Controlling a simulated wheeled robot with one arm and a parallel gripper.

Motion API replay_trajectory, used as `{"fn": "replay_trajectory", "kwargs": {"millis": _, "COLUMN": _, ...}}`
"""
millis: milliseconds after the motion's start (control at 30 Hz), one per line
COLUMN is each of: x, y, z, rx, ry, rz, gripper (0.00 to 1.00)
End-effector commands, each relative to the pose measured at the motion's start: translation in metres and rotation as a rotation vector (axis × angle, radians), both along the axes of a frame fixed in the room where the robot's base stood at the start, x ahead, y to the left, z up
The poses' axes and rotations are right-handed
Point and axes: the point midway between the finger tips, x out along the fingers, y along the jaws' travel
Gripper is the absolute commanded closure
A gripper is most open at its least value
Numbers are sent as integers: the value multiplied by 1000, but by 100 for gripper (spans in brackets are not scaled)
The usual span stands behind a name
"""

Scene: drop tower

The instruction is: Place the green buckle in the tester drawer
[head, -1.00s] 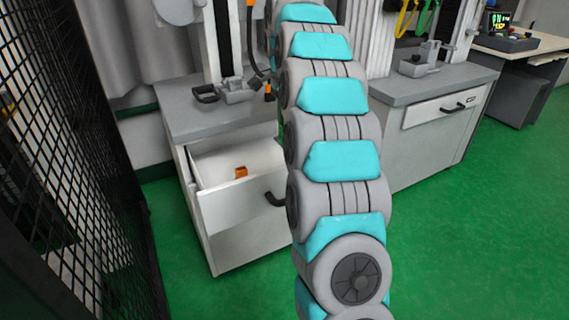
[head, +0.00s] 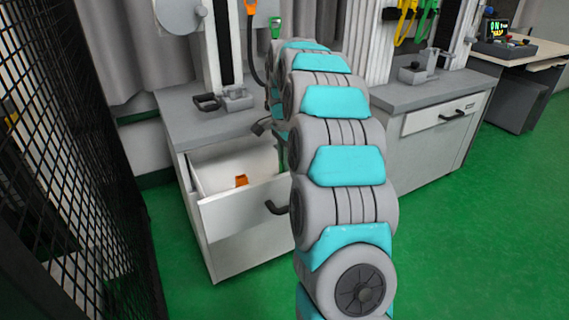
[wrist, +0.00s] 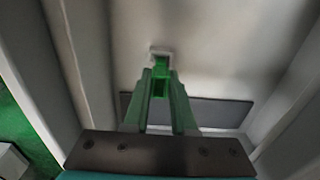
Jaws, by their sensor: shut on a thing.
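The green buckle (wrist: 160,84) is between the fingertips of my gripper (wrist: 160,76) in the wrist view. My gripper is shut on it, and its fingers also look green. Pale walls and a pale floor surround it in that view. The tester drawer (head: 245,217) is pulled open at the left in the head view, with an orange piece (head: 241,181) inside it. My arm hides the drawer's right part and my gripper in the head view, so I cannot tell there how high the buckle is.
The tester cabinet's grey top (head: 190,122) carries a clamp fixture (head: 235,98). A small green-topped piece (head: 276,27) shows above my arm. A second cabinet (head: 425,140) has its drawer shut. A black mesh fence (head: 85,150) stands at the left. Green floor is clear at the right.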

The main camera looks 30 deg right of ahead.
Motion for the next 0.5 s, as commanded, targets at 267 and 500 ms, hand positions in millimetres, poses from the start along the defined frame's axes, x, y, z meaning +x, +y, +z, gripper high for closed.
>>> {"fn": "replay_trajectory", "kwargs": {"millis": 267, "x": 0, "y": 0, "z": -3, "rx": 0, "ry": 1, "rz": 0, "gripper": 65}}
{"fn": "replay_trajectory", "kwargs": {"millis": 500, "x": 0, "y": 0, "z": -3, "rx": 0, "ry": 1, "rz": 0, "gripper": 46}}
